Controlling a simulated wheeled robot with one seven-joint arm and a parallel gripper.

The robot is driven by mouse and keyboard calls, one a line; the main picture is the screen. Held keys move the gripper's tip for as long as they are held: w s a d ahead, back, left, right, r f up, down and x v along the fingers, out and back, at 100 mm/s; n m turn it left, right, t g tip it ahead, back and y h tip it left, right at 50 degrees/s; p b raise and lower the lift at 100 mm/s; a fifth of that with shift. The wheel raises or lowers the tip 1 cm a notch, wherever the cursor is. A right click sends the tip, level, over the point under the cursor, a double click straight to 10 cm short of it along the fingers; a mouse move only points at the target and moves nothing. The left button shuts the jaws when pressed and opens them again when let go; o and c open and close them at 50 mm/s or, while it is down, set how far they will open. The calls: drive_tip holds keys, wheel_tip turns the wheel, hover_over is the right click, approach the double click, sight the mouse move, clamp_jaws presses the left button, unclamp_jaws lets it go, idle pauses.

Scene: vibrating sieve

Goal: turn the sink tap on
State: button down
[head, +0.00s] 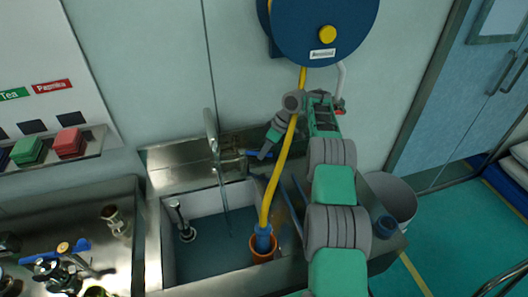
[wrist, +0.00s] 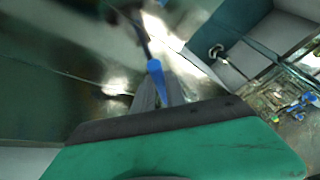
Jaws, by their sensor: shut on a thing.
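The metal sink tap (head: 213,135) stands at the back rim of the sink (head: 205,245), its tall spout over the basin. A thin line hangs from the spout into the basin; I cannot tell whether it is water. My gripper (head: 262,156) reaches in from the right, just right of the tap. In the wrist view my gripper's fingers (wrist: 157,92) are shut on a blue lever (wrist: 155,72) that joins a dark, blurred post. The lever's blue also shows beside the fingertips in the head view (head: 252,153).
A yellow hose (head: 285,150) hangs from the blue reel (head: 322,20), passing in front of my gripper into an orange pot (head: 263,248) in the sink. Glassware (head: 116,220) stands on the left counter. A white bin (head: 398,196) stands right of the sink.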

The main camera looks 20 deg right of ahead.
drive_tip(key=c, duration=1.4)
unclamp_jaws()
